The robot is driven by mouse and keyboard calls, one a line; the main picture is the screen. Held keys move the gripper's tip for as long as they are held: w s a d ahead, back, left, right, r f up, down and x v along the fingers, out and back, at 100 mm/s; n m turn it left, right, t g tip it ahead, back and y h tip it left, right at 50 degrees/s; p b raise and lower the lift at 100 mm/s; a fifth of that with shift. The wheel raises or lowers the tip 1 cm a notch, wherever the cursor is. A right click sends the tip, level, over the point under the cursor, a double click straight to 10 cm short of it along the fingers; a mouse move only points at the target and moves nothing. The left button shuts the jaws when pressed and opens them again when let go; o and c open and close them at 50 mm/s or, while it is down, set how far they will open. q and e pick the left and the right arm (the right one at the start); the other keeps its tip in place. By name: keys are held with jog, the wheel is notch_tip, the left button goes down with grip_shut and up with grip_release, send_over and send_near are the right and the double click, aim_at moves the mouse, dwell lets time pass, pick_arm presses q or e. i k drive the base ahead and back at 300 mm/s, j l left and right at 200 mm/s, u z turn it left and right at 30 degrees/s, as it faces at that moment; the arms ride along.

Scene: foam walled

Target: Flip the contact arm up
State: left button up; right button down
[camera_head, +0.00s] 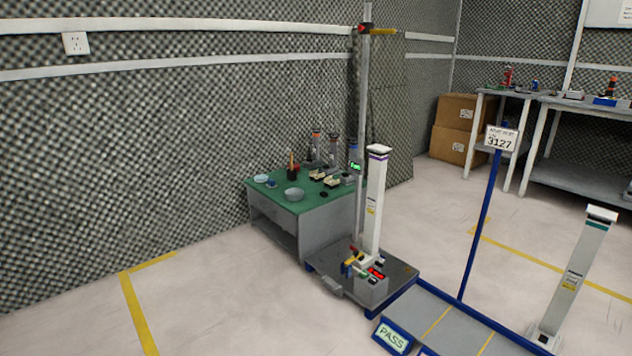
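No part is clearly labelled as the contact arm. A white column with a purple band (375,205) stands upright on a dark low platform (327,280). At its foot are small yellow and blue parts (350,264) beside a grey box with a red display (376,273); they are too small to tell their exact form. A tall grey pole (363,130) behind carries a yellow bar (384,32) near its top, pointing right and about level, with a red part at its joint. Neither of my grippers is in view.
A green-topped table (265,190) with a bowl and several devices stands against the foam wall. A grey walkway with blue edges (440,318) and a PASS sign (392,337) lie in front. A blue signpost (483,220) and second white column (572,275) stand right. Floor at left is clear.

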aim_at(357, 254)
jog(key=i, duration=2.8)
jog(key=i+u, duration=0.1)
jog(key=i, duration=0.25)
jog(key=u, duration=0.25)
